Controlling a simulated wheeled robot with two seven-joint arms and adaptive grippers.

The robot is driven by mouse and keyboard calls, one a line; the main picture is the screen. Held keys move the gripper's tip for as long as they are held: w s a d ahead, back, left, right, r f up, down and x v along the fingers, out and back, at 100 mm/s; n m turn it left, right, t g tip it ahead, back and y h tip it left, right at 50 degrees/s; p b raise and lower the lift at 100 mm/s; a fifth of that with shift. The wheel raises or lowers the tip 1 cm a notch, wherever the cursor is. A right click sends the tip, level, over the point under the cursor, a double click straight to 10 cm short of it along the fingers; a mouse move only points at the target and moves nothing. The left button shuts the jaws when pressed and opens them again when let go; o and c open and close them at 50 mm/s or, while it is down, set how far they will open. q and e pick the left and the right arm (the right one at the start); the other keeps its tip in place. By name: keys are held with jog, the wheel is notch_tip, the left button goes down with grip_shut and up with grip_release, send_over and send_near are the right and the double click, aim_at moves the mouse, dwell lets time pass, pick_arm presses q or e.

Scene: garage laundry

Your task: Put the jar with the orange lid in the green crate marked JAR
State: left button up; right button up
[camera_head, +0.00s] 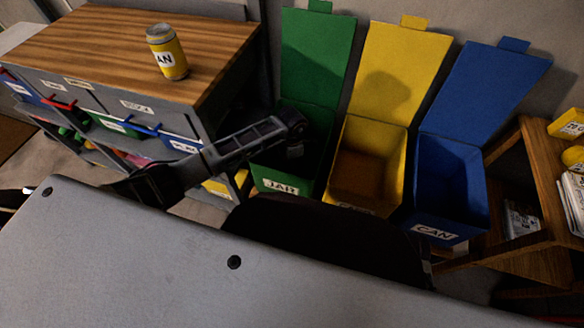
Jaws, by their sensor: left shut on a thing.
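The green crate (310,187) with the JAR label on its front stands behind the grey surface, its lid (315,60) raised. My left arm reaches in from the left, and my left gripper (294,150) is at the crate's dark opening. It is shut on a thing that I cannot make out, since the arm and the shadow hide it. The place fits the jar, but no orange lid shows anywhere in view. How deep the gripper is in the crate I cannot tell. My right gripper is not in view.
A yellow crate (340,190) and a blue crate (445,236) marked CAN stand open to the right. A yellow can (168,58) stands on the wooden-topped cabinet (95,40) at left. A wooden shelf (535,165) is at right. A grey surface (150,265) fills the front.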

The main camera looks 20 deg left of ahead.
pick_arm(q)
jog(key=shift+f, duration=0.55)
jog(key=shift+f+b, duration=0.45)
jog(key=shift+f, duration=0.9)
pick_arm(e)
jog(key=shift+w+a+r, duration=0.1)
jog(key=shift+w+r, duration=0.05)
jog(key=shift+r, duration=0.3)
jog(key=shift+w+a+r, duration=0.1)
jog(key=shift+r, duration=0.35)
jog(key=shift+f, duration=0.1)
pick_arm(q)
jog(key=shift+f, duration=0.2)
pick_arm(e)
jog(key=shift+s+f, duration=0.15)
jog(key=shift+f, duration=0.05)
pick_arm(q)
jog(key=o, duration=1.3)
jog(key=shift+c, duration=0.2)
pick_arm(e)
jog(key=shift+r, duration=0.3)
